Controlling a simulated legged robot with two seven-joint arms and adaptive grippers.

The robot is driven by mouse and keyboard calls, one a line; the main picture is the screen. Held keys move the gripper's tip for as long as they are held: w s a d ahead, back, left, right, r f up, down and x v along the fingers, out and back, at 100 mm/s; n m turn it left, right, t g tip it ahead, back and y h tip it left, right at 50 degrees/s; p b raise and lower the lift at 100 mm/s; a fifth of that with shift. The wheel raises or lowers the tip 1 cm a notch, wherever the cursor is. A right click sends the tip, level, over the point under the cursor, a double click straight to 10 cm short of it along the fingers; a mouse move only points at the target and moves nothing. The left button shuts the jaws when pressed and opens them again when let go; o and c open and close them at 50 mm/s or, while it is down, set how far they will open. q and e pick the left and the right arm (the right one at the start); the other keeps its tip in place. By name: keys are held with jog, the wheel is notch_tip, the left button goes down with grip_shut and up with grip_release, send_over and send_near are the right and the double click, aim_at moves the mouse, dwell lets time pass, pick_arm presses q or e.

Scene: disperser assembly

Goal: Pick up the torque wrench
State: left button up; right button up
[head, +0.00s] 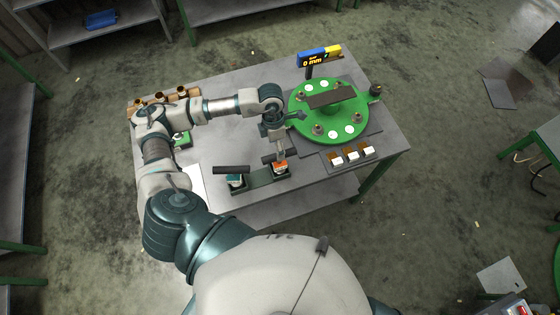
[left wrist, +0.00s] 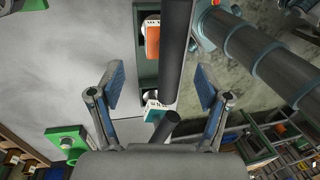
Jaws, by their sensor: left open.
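Two dark bar-shaped tools lie on a dark green holder (head: 260,178) near the table's front edge. One bar (head: 231,170) is by a teal block (head: 236,181), the other (head: 270,157) by an orange block (head: 280,167). I cannot tell for certain which is the torque wrench. In the left wrist view, the longer bar (left wrist: 175,45) runs beside the orange block (left wrist: 152,42), and a shorter bar end (left wrist: 166,127) is by the teal block (left wrist: 155,110). My left gripper (left wrist: 160,88) is open, its fingers apart on either side of the holder area, holding nothing. My right gripper is out of view.
A green round plate (head: 350,128) with fittings stands right of the left gripper, with a blue and yellow display (head: 319,56) behind it. Small white and brown blocks (head: 352,154) sit at the right front. Copper-coloured parts (head: 160,98) stand at the table's left.

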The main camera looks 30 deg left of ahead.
aim_at(279, 163)
pick_arm(q)
jog(key=shift+s+f, duration=0.1)
jog(key=shift+f, duration=0.6)
jog(key=f, duration=0.1)
jog(key=f+p, duration=0.1)
jog(key=f, duration=0.1)
jog(key=f+p, duration=0.1)
jog(key=shift+s+d+f, duration=0.2)
jog(key=shift+s+d, duration=0.1)
jog(key=shift+d, duration=0.1)
jog(key=shift+d+f, duration=0.1)
jog(key=shift+f, duration=0.2)
jog(key=c, duration=0.6)
grip_shut()
jog(key=shift+r, duration=0.1)
